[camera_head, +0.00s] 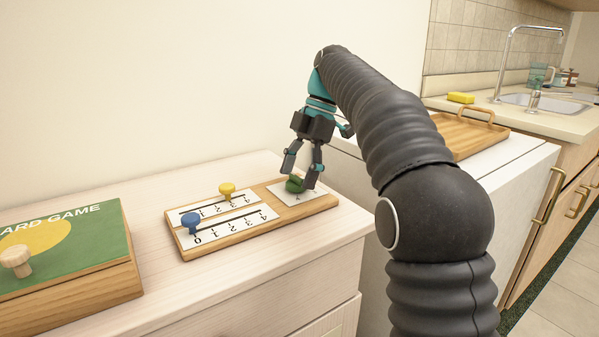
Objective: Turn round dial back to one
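A wooden board (240,237) lies on the pale cabinet top. Its round green dial (295,184) sits on a white plate at the board's right end. The numbers around the dial are too small and too covered to read, so its setting cannot be told. My gripper (302,177) points down over the dial with its two fingers spread, one to the left and one at the right side. The right fingertip is close to the dial; I cannot tell whether it touches. A blue knob (191,221) and a yellow knob (227,190) sit on numbered slider tracks of the same board.
A green board game box (75,240) with a wooden knob lies at the left. A wooden tray (470,131) stands on the white unit behind my arm. A sink (545,102) and yellow sponge (461,97) are further right. The cabinet top before the board is clear.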

